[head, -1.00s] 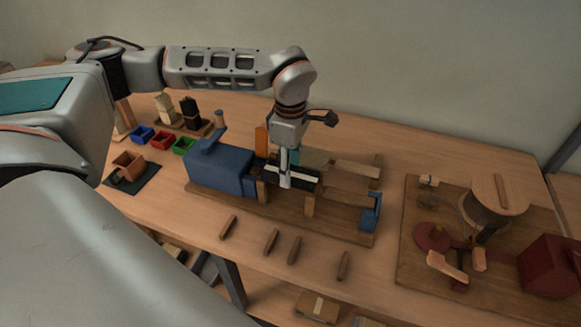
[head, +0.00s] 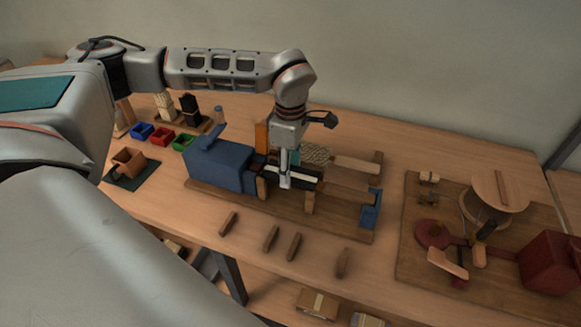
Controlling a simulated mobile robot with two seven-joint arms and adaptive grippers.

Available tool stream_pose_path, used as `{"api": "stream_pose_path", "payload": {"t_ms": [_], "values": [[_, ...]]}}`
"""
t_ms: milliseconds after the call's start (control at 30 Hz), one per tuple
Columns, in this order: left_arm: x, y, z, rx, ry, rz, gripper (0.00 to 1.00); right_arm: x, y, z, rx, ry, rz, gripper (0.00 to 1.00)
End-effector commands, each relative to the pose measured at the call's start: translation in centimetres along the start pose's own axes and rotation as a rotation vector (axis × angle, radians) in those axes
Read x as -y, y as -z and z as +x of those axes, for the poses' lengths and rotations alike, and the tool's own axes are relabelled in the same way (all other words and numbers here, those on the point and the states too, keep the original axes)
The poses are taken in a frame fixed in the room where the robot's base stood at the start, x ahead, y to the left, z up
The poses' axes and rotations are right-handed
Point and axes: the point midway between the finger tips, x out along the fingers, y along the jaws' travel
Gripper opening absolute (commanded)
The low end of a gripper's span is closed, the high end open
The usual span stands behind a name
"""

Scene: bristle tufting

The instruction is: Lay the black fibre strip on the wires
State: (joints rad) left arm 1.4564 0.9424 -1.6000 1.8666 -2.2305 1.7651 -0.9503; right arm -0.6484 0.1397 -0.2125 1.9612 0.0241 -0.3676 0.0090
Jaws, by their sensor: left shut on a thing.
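My left gripper (head: 286,182) reaches down over the middle of the blue machine's wooden bed and is shut on a dark piece, which looks like the black fibre strip (head: 305,172). The strip lies low over the bed, with a pale narrow bar along its near side. The gripper hides part of it. I cannot make out the wires, or whether the strip touches them. The blue machine (head: 222,165) stands at the left of the bed, and a blue end block (head: 370,210) is at its right. My right gripper is not in view.
Several short wooden pegs (head: 270,240) lie along the table's front. Blue, red (head: 162,137) and green bins stand at the back left. A second board (head: 415,255) at the right carries a round wooden spool (head: 497,190) and a dark red box (head: 550,265).

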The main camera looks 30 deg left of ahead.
Motion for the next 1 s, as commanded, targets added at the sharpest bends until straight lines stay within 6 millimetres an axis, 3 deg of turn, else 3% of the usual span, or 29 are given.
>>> {"api": "stream_pose_path", "payload": {"t_ms": [700, 733, 767, 800, 1000], "values": [[0.02, -0.01, 0.54, 0.000, 0.001, 0.000, 0.22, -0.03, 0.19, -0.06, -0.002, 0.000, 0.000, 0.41], [0.01, -0.01, 0.52, 0.000, 0.000, 0.000, 0.51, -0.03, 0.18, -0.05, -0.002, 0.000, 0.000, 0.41], [0.01, -0.01, 0.52, 0.000, 0.000, 0.000, 0.59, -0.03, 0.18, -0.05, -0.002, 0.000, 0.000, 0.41], [0.01, -0.01, 0.52, 0.000, 0.000, 0.000, 0.63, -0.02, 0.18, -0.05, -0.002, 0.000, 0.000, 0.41], [0.01, -0.01, 0.51, 0.000, 0.000, 0.000, 0.63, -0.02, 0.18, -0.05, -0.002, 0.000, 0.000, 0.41]]}}
